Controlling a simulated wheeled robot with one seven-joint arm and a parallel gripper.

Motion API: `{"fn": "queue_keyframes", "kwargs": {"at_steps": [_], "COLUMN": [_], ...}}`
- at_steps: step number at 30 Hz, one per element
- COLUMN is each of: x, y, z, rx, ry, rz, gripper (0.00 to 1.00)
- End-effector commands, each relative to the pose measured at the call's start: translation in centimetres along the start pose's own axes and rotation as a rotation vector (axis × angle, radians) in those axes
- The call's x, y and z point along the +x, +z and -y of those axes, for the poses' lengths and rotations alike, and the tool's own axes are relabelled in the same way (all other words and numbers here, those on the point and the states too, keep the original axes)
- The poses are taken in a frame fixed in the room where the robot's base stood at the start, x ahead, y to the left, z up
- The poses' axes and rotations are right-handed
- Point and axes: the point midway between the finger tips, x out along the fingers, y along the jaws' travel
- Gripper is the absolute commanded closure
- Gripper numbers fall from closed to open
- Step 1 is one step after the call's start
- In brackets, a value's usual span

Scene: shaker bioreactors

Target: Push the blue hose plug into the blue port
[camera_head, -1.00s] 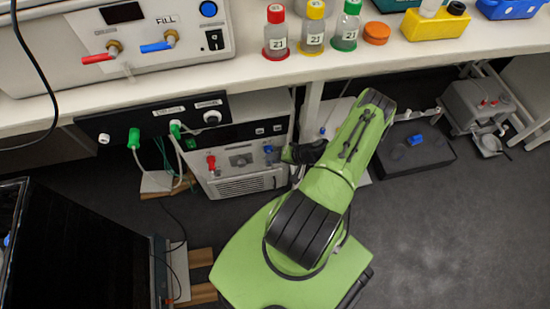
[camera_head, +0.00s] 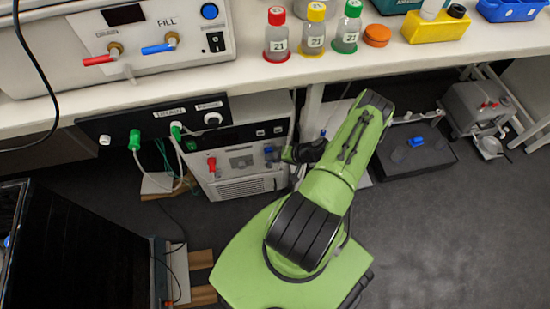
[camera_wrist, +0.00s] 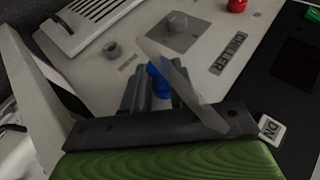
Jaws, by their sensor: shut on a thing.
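The chiller (camera_head: 240,185) is a pale box under the bench, and its front panel (camera_wrist: 128,40) fills much of the wrist view. My gripper (camera_head: 287,154) is at the right side of this front. In the wrist view my gripper (camera_wrist: 157,82) is shut on the blue hose plug (camera_wrist: 161,88), between its grey fingers. Another blue part, seemingly the blue port (camera_wrist: 152,69), shows just beyond the plug at the panel. Blue also shows at the panel in the head view (camera_head: 268,150). The fingers hide the join, so I cannot tell how deep the plug sits.
A red plug (camera_head: 211,163) is on the chiller's left side. A black panel with green connectors (camera_head: 135,140) and hoses is to the left. The bench (camera_head: 330,72) overhangs, with bottles on top. A black box (camera_head: 430,160) lies on the floor at right.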

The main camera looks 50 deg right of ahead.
Motion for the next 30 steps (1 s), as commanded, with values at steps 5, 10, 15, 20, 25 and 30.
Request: {"fn": "queue_keyframes", "kwargs": {"at_steps": [5, 10, 15, 20, 25, 30], "x": [0.1, 0.0, 0.0, 0.0, -0.1, -0.9], "y": [-0.2, -0.2, -0.1, -0.1, 0.1, 2.1], "z": [0.1, 0.0, 0.0, 0.0, 0.0, 0.0], "rx": [-0.002, -0.001, -0.001, -0.001, 0.0, 0.005], "ry": [-0.001, -0.001, -0.001, 0.0, 0.0, -0.001], "rz": [-0.003, -0.002, -0.002, -0.002, -0.001, -0.002], "gripper": [0.72, 0.46, 0.44, 0.44, 0.44, 0.44]}}
